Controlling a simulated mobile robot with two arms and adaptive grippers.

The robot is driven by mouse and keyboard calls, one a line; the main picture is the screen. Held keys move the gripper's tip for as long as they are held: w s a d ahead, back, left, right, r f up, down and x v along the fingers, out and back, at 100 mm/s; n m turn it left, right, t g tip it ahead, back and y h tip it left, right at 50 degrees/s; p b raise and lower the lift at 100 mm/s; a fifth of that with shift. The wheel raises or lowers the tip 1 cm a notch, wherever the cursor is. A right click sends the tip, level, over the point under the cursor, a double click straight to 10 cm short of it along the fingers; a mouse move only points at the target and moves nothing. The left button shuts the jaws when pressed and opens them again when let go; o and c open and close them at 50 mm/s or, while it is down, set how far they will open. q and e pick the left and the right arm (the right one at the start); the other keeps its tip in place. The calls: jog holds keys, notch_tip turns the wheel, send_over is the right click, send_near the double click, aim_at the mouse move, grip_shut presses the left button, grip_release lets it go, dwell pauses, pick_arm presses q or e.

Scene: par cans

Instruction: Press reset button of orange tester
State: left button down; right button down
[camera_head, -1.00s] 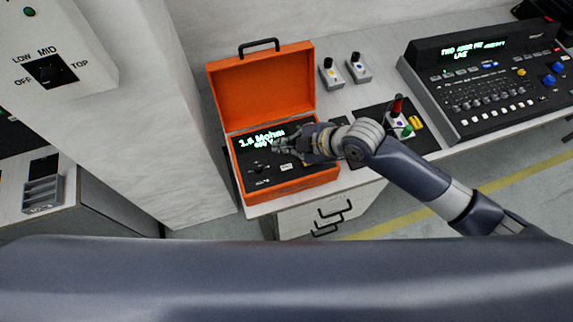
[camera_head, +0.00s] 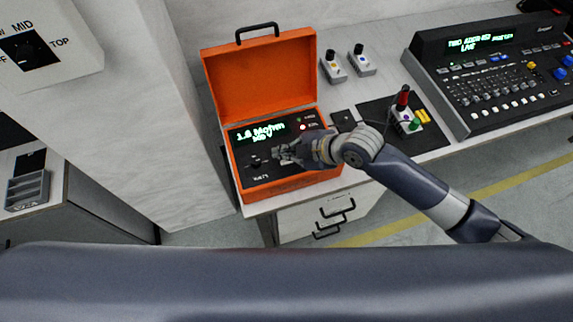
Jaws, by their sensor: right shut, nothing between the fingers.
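The orange tester (camera_head: 262,84) stands open on the bench, its lid raised at the back. Its black panel shows a lit green readout (camera_head: 262,133), with small indicator lights to the right and one glowing red. A dark knob (camera_head: 256,162) sits at the panel's lower left. My right gripper (camera_head: 278,154) is shut and empty, over the middle of the panel just below the readout. Whether its tips touch the panel I cannot tell. The gripper and wrist hide the panel's lower right, and I cannot make out the reset button. My left gripper is not in view.
Two small switch boxes (camera_head: 333,68) stand behind the tester's right side. A black mat (camera_head: 435,137) with a red-topped device (camera_head: 403,103) lies to the right. A lighting console (camera_head: 490,85) stands farther right. A white wall panel (camera_head: 150,120) stands close on the left.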

aim_at(285, 164)
jog(key=shift+f+b, duration=0.3)
jog(key=shift+f, duration=0.55)
jog(key=shift+f, duration=0.15)
dwell(0.7)
jog(key=shift+f, duration=0.3)
jog(key=shift+f+b, duration=0.35)
jog(key=shift+b, duration=0.05)
dwell(0.5)
jog(key=shift+r+p, duration=0.75)
jog(key=shift+r, duration=0.05)
jog(key=shift+r, duration=0.1)
notch_tip(285, 164, up, 5)
jog(key=p, duration=0.4)
jog(key=shift+p, duration=0.35)
